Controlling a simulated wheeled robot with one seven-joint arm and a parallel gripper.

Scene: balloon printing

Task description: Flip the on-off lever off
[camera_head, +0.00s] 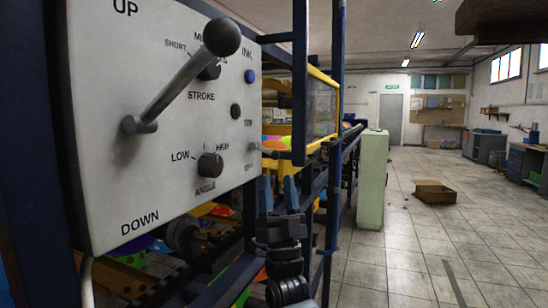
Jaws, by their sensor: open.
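A white control panel (100,110) fills the left of the head view. Small ON and OFF labels stand one above the other near its right edge. A small pale on-off lever (264,147) sticks out to the right between these labels; its exact position is hard to tell at this size. My gripper (278,188) is open and empty, with its two blue-grey fingers pointing up. In the picture it is just below the lever and apart from it.
A large grey lever with a dark ball knob (222,37) crosses the panel between UP and DOWN. Stroke (208,71) and angle (210,166) knobs sit beside it. Dark blue frame posts (300,80) stand close to my gripper. Open floor lies right, with a cardboard box (435,193).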

